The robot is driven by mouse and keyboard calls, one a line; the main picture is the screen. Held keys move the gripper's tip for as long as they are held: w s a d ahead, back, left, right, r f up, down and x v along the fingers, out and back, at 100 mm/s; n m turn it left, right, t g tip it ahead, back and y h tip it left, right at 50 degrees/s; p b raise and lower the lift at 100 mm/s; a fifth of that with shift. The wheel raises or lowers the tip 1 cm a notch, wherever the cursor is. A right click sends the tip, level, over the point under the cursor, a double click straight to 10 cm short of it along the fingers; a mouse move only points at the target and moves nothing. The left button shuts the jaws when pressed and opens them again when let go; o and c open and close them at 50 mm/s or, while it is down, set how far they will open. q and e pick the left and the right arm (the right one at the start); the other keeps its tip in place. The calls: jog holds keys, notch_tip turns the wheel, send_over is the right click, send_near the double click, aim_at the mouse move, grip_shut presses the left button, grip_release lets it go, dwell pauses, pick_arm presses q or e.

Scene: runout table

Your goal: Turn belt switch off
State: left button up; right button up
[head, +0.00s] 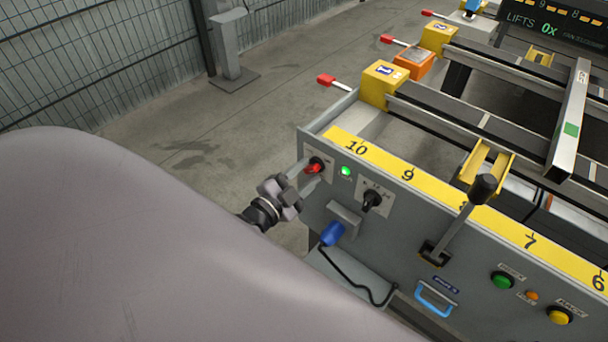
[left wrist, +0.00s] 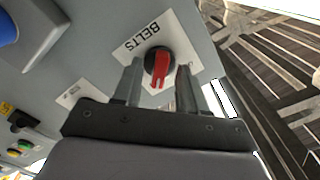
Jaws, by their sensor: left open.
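The belt switch (head: 315,166) is a red and black rotary knob on a white plate at the left end of the grey panel. In the left wrist view the knob (left wrist: 158,66) sits under the label BELTS. My left gripper (head: 306,177) is open at the panel. In the left wrist view its fingers (left wrist: 157,84) stand on either side of the knob, with gaps visible; I cannot tell whether either touches it. A green lamp (head: 346,171) beside the switch is lit. My right gripper is not in view.
Right of the switch are a black selector knob (head: 372,199), a blue plug (head: 332,233) with a cable, a lever (head: 462,220), a blue handle (head: 434,299) and green (head: 503,280) and yellow (head: 559,315) buttons. A yellow numbered strip (head: 470,208) tops the panel.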

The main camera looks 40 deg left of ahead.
pick_arm(q)
grip_shut()
jog(key=shift+n, duration=0.3)
jog(key=n+p, duration=0.1)
jog(key=n, duration=0.2)
jog(key=shift+n, duration=0.3)
jog(key=n+p, duration=0.1)
jog(key=n, duration=0.8)
jog(key=shift+d+n, duration=0.1)
jog(key=shift+n, duration=2.3)
grip_release()
